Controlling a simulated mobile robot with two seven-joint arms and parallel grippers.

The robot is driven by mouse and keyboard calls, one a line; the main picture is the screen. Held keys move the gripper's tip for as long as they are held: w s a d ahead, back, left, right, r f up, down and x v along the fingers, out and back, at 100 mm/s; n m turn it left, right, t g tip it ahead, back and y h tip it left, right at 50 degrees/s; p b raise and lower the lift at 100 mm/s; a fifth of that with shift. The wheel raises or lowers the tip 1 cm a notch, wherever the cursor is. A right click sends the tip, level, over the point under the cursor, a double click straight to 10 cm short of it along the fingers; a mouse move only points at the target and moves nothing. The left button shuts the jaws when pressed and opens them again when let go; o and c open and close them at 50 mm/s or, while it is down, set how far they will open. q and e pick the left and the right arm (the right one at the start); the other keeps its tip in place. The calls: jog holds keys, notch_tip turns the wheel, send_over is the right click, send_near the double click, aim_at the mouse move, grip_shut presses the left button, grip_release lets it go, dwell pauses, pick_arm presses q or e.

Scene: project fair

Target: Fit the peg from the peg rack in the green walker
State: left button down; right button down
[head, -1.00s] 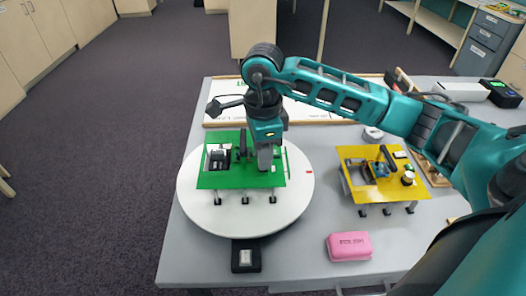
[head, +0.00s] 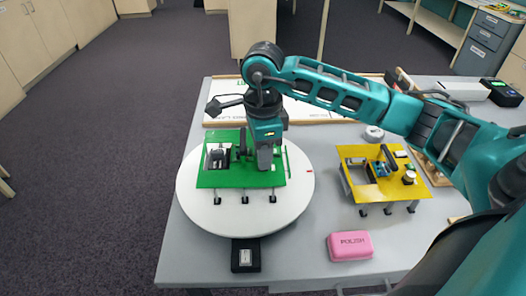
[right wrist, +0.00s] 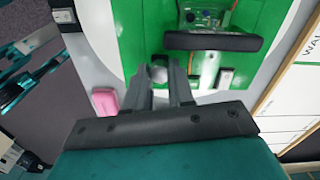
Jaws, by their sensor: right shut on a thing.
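The green walker (head: 225,181) is a flat green plate on short legs, standing on a white round turntable (head: 230,220). It carries a dark grey block at its left and a black upright bar near its middle. My right gripper (head: 265,168) points down over the right part of the green plate. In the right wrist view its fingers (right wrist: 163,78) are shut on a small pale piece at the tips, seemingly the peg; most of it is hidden. I cannot tell whether it touches the plate. My left gripper is not in view.
A yellow walker (head: 372,191) stands on the grey table to the right. A small black box (head: 246,256) sits before the turntable. A white board (head: 310,108) lies behind. The table between turntable and yellow walker is mostly clear.

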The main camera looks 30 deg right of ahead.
jog(key=c, duration=0.9)
grip_release()
jog(key=shift+r+p, duration=2.5)
jog(key=shift+r, duration=1.3)
